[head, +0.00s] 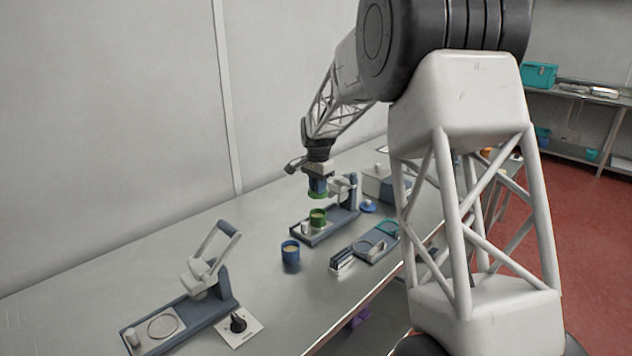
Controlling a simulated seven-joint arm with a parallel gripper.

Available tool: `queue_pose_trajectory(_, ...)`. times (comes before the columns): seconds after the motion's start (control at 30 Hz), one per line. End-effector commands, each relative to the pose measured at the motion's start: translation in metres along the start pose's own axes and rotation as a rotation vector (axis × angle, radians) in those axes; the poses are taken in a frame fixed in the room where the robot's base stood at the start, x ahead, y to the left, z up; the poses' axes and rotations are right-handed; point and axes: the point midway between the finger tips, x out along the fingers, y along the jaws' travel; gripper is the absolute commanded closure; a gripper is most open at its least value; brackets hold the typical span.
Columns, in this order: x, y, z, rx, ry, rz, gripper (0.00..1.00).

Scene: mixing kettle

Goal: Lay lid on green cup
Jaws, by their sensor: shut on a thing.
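My gripper (318,187) is shut on a green lid (317,195), seen as a thin green edge under the fingertips. The green cup (318,217) stands upright on the base of the far mixing station (336,228). The lid is above the cup, with a small gap showing between them in this view. I cannot tell from this one view whether the lid is exactly centred over the cup. My fingers hide most of the lid's top.
A blue cup (290,253) stands on the table in front of the station. A blue lid-like piece (368,207) lies right of the station. A grey tray (378,244) and a rack (342,262) stand nearer. Another station (185,310) stands at the near left. The table's left middle is clear.

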Motion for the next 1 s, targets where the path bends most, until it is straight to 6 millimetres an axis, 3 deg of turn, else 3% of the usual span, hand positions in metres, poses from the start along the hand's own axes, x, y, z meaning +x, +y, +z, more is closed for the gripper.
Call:
queue_pose_trajectory(0.57,0.001,0.002,0.001,0.006,0.001,-0.001,1.00)
queue_pose_trajectory(1.0,0.024,0.002,0.001,0.006,0.000,0.000,1.00)
